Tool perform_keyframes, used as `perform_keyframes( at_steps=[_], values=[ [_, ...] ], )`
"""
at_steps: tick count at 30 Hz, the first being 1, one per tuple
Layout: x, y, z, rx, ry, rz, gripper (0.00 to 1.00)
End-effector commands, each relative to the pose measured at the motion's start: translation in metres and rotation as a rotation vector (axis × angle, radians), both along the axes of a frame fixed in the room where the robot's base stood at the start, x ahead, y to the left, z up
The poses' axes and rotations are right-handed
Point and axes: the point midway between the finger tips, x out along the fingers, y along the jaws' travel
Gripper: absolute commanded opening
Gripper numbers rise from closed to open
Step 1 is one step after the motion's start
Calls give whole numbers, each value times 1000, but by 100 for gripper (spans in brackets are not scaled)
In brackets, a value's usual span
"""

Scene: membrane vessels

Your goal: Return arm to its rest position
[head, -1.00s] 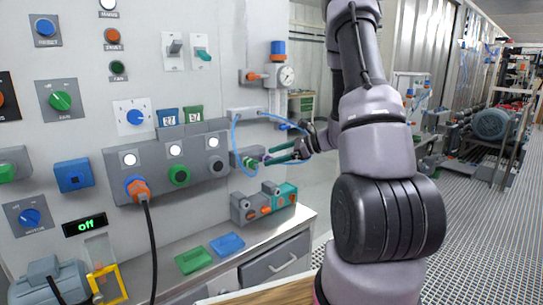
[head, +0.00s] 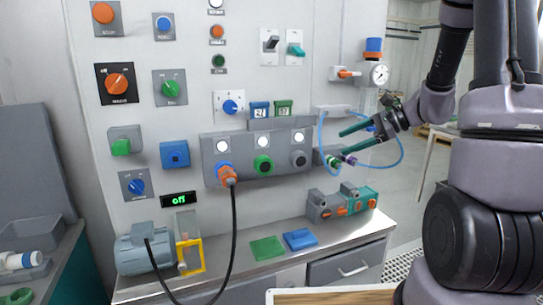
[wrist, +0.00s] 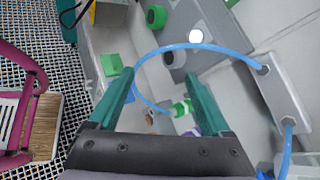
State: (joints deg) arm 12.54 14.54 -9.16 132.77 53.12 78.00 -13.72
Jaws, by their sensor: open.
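My gripper (head: 357,138) is open, with two green fingers pointing left towards the panel. In the head view it is in front of the blue hose (head: 396,160) on the panel's right side. Nothing is seen between the fingers. In the wrist view the fingers (wrist: 160,95) are spread apart, and the hose (wrist: 205,46) arcs across beyond them. A green and purple fitting (wrist: 182,107) shows beyond the right finger. My arm stands at the right of the head view, bent, with its forearm reaching left.
The upright panel (head: 220,50) carries knobs, switches and a grey socket block (head: 245,172) with an orange plug (head: 228,176). Below is a bench (head: 345,234) with green and blue pads (head: 267,249). A wooden tabletop (head: 330,296) is at the bottom. A pressure gauge (head: 380,74) is above the hose.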

Motion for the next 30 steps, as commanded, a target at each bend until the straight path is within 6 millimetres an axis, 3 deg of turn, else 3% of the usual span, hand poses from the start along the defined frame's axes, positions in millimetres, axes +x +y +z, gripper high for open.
perform_keyframes(
  at_steps=[1, 6, 15, 21, 30],
  values=[
    [-15, 10, 17, -59, -43, 65, 82],
    [-67, 28, 52, -283, -167, 263, 82],
    [-144, 24, 97, -735, -445, 515, 82],
    [-177, 8, 123, -1022, -633, 598, 82],
    [-192, -3, 141, -1199, -747, 625, 82]
  ],
)
